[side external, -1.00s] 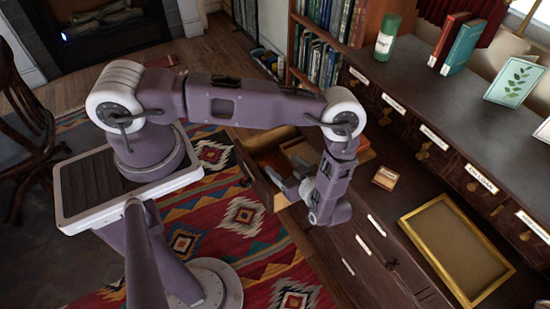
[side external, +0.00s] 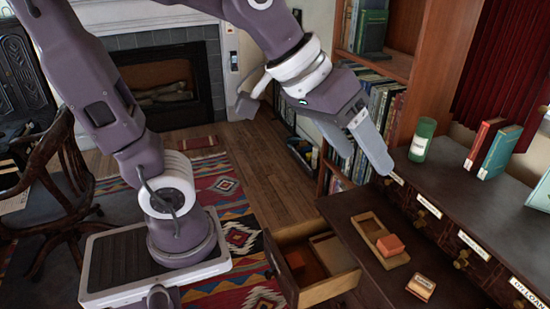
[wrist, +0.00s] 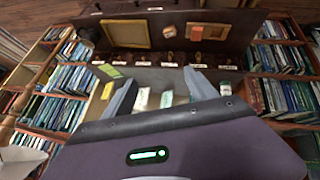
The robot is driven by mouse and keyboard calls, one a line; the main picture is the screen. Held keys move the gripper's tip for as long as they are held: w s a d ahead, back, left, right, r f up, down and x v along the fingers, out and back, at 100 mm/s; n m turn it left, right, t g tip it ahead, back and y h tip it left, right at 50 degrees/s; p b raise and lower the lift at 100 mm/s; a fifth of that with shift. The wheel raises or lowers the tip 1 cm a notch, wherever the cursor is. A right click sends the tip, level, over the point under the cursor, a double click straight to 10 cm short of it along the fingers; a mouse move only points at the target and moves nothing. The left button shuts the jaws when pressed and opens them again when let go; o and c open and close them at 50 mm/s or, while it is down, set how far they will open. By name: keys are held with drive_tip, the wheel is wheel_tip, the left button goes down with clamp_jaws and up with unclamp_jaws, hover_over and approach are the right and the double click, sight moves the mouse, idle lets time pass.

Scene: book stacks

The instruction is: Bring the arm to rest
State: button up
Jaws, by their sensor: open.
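My gripper (side external: 368,164) is raised in the air in front of the bookcase, left of the dark cabinet. Its pale grey fingers point down and to the right. In the wrist view its two fingers (wrist: 160,80) stand wide apart with nothing between them. It touches nothing that I can see.
An open drawer (side external: 290,265) juts out below the cabinet (side external: 450,215). On the lower surface lie a wooden tray (side external: 368,229) with an orange block (side external: 390,245) and a small box (side external: 420,287). A green jar (side external: 422,140) and two upright books (side external: 492,150) stand above.

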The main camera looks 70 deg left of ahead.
drive_tip(key=s+a+f+y, duration=0.1)
drive_tip(key=s+a, duration=0.2)
drive_tip(key=s, duration=0.3)
drive_tip(key=s+a+f+m+g+y, duration=0.1)
drive_tip(key=s+a+f, duration=0.1)
drive_tip(key=s, duration=0.4)
drive_tip(key=shift+a+m+y, duration=0.3)
drive_tip(key=shift+a, duration=0.55)
